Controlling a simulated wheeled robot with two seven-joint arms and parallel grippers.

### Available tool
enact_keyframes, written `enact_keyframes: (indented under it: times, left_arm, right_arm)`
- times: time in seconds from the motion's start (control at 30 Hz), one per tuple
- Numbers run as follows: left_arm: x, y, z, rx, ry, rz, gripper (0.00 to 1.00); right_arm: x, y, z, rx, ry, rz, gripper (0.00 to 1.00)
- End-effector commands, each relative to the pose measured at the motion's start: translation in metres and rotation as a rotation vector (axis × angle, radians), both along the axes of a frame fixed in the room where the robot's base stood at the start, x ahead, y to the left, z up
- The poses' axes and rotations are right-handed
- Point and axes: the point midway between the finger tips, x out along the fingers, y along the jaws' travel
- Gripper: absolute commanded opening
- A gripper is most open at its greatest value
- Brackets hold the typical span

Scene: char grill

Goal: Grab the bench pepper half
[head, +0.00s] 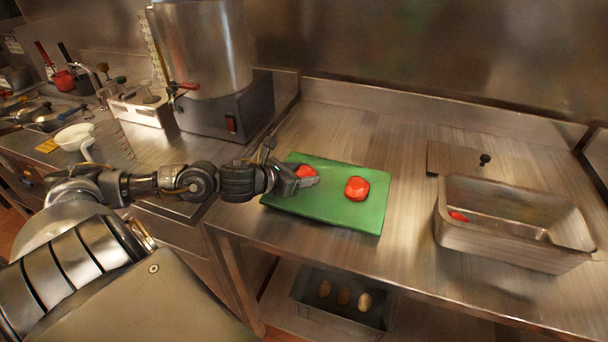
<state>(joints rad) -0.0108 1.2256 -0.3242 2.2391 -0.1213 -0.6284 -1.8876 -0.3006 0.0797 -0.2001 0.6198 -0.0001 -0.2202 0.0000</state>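Two red pepper halves are on the green cutting board (335,215) on the steel bench. One pepper half (357,189) lies clear near the middle of the board. The other pepper half (306,171) is near the board's back left, right at my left gripper (304,181), which partly covers it. I cannot tell whether the fingers touch it or are closed on it. A further red piece (458,216) shows inside the steel pan (512,245) at the right. My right gripper is not in view.
A flat metal lid with a black knob (485,159) lies behind the pan. A large steel pot machine (215,100) stands behind my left arm. A bin with several brown, egg-shaped items (343,297) sits on the shelf below. The bench between board and pan is clear.

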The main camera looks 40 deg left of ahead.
Motion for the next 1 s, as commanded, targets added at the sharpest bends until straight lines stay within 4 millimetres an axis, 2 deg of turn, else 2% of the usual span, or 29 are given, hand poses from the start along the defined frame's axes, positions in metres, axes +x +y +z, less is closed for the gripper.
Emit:
enact_keyframes:
  times: [0.03, 0.13, 0.17, 0.4, 0.57, 0.7, 0.83, 1.0]
  left_arm:
    - [0.0, 0.0, 0.0, 0.0, 0.0, 0.0, 0.47]
    - [0.0, 0.0, 0.0, 0.0, 0.0, 0.0, 0.34]
    - [0.0, 0.0, 0.0, 0.0, -0.001, 0.0, 0.33]
    - [0.0, 0.0, 0.001, 0.0, -0.001, 0.0, 0.33]
    - [0.001, 0.0, 0.012, 0.001, -0.005, -0.002, 0.33]
    - [0.001, 0.0, 0.036, 0.005, -0.008, -0.002, 0.33]
    - [0.004, -0.02, 0.06, -0.002, -0.012, -0.003, 0.33]
    - [0.007, -0.046, 0.094, -0.005, -0.009, -0.004, 0.33]
  right_arm:
    - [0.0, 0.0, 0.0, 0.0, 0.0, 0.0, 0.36]
    - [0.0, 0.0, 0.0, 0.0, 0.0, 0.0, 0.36]
    - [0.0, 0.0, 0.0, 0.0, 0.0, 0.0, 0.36]
    - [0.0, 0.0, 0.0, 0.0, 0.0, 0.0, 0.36]
    - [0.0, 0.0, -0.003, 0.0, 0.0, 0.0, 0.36]
    - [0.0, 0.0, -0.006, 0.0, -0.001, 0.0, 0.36]
    - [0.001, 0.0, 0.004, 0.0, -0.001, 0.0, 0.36]
    - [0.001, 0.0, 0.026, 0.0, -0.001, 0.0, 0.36]
